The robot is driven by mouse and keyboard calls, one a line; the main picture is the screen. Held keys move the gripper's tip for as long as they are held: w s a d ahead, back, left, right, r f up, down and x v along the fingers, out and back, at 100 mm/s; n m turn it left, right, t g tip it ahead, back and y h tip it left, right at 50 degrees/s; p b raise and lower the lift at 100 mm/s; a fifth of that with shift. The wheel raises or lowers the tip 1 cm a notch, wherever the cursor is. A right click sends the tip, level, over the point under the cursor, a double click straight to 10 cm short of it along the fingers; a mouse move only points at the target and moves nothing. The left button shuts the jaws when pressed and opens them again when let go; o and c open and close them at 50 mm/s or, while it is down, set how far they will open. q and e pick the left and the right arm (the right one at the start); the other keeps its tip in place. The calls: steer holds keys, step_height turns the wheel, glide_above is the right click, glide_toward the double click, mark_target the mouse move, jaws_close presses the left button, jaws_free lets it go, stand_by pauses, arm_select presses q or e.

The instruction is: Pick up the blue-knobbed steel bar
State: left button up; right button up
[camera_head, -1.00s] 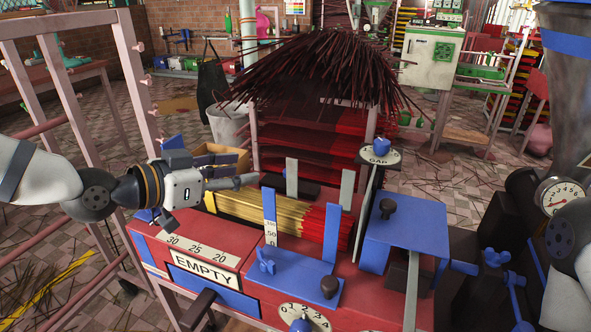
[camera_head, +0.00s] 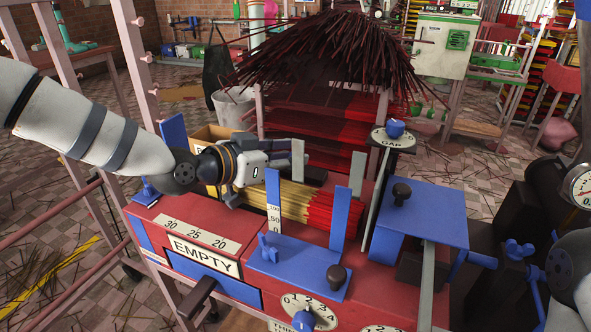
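A thin grey steel bar (camera_head: 377,190) slants down from beside the blue knob (camera_head: 394,129) on the GAP dial (camera_head: 393,139). Whether this knob is fixed to the bar is unclear, and I see no other bar that plainly carries a blue knob. My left gripper (camera_head: 288,152) reaches in from the left above the yellow and red sticks (camera_head: 305,203), pointing right at a short grey upright plate (camera_head: 298,160). It is left of the slanted bar and apart from it. Its fingers are small and seen side-on, so their opening is unclear. My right gripper is out of view.
Blue uprights (camera_head: 273,200) and (camera_head: 339,215) rise beside the sticks on the red machine (camera_head: 165,225). A blue plate (camera_head: 425,212) with a black knob (camera_head: 401,194) stands on the right. A rack of dark incense (camera_head: 320,60) stands behind.

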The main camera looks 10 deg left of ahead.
arm_select(q)
jaws_close()
steer(key=shift+r, duration=0.2)
